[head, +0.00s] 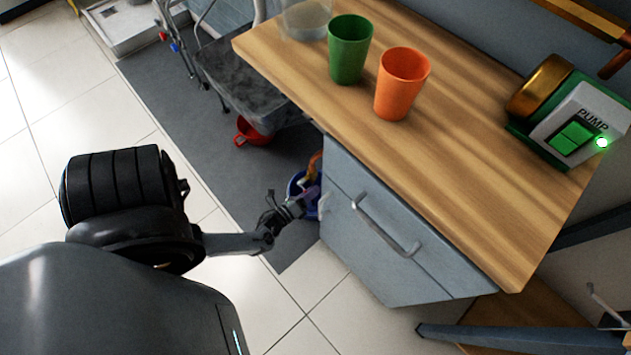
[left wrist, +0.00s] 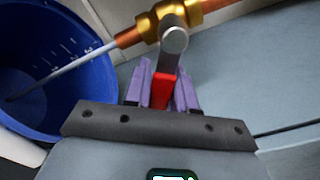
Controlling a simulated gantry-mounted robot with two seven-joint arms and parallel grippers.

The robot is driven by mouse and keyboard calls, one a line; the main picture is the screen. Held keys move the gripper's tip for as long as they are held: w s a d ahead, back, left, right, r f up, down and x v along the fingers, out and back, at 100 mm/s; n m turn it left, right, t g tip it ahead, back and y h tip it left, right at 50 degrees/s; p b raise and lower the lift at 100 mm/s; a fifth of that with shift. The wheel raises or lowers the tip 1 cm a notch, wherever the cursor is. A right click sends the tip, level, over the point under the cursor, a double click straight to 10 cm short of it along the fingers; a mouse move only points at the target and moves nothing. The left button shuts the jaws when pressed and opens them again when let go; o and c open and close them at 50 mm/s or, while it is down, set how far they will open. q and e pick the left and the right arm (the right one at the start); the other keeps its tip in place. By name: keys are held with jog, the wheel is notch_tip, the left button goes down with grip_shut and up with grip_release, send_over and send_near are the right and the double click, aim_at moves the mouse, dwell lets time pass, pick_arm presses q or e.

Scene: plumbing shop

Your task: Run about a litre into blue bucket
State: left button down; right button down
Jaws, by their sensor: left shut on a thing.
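The blue bucket (head: 295,188) stands on the floor by the cabinet's left side, partly hidden by my left gripper (head: 311,193). In the left wrist view I see into the bucket (left wrist: 95,95); pale marks run along its inner wall, and I cannot tell the level inside. A brass valve (left wrist: 146,26) with a copper spout (left wrist: 127,38) is above and beside it. A thin pale stream (left wrist: 65,68) runs from the spout into the bucket. My left gripper (left wrist: 163,80), with purple fingers, is shut on the valve's red lever (left wrist: 163,91). My right gripper is not in view.
A green cup (head: 350,50), an orange cup (head: 402,83) and a clear container (head: 306,18) stand on the wooden worktop (head: 470,130). A pump switch box (head: 575,130) with a lit green lamp is at its right.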

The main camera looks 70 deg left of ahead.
pick_arm(q)
jog(key=shift+a+f+m, duration=0.1)
jog(key=shift+m, duration=0.3)
jog(key=c, duration=1)
grip_release()
jog(key=shift+s, duration=0.1)
jog(key=shift+s, duration=0.1)
jog(key=p+v, duration=0.2)
jog(key=v, duration=0.8)
jog(key=shift+s, duration=0.3)
